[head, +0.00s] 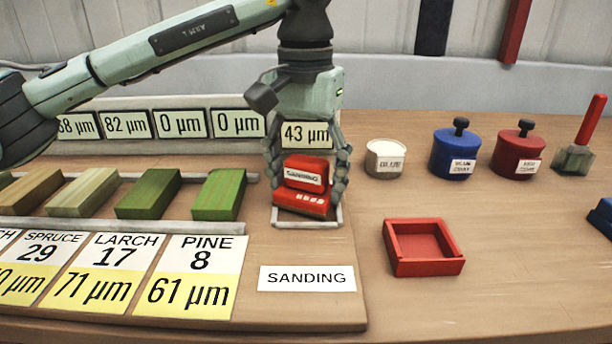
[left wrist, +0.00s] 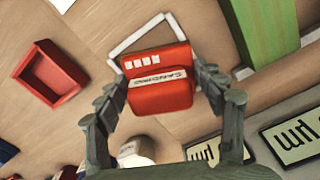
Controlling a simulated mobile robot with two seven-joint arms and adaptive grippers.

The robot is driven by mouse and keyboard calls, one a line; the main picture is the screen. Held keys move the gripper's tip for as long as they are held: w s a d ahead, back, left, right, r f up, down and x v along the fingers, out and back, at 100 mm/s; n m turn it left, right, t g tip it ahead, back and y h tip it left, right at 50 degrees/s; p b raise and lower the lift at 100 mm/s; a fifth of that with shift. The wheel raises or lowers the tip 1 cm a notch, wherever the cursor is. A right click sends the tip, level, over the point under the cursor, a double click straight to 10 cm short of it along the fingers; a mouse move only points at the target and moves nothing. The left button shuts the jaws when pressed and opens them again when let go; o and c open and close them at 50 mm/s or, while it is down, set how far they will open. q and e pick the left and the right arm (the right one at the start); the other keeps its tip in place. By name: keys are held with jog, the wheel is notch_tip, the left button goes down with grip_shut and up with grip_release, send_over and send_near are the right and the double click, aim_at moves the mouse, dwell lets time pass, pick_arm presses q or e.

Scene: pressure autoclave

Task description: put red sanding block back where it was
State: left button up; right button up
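The red sanding block (head: 305,177) has a white "SANDING" label on its upper part and white marks on its lower part. It sits upright at the thin white frame (head: 280,224) behind the "SANDING" card (head: 307,278). My left gripper (head: 308,186) points down over the block, one finger on each side. Narrow gaps show beside the block, so the fingers look open around it. In the left wrist view the block (left wrist: 160,92) lies between the fingertips (left wrist: 160,82), very close to both. My right gripper is out of view.
An empty red tray (head: 455,265) stands right of the board. Behind it are a white jar (head: 384,165), a blue pot (head: 446,158), a dark red pot (head: 507,158) and a red-handled tool (head: 588,130). Wood blocks, including a green one (head: 219,194), lie left.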

aim_at(306, 160)
pick_arm(q)
jog(key=o, duration=0.4)
jog(key=shift+r+p, duration=0.3)
jog(key=shift+r, duration=0.55)
notch_tip(306, 160, up, 10)
jog(key=shift+f, duration=0.1)
jog(key=shift+r, duration=0.5)
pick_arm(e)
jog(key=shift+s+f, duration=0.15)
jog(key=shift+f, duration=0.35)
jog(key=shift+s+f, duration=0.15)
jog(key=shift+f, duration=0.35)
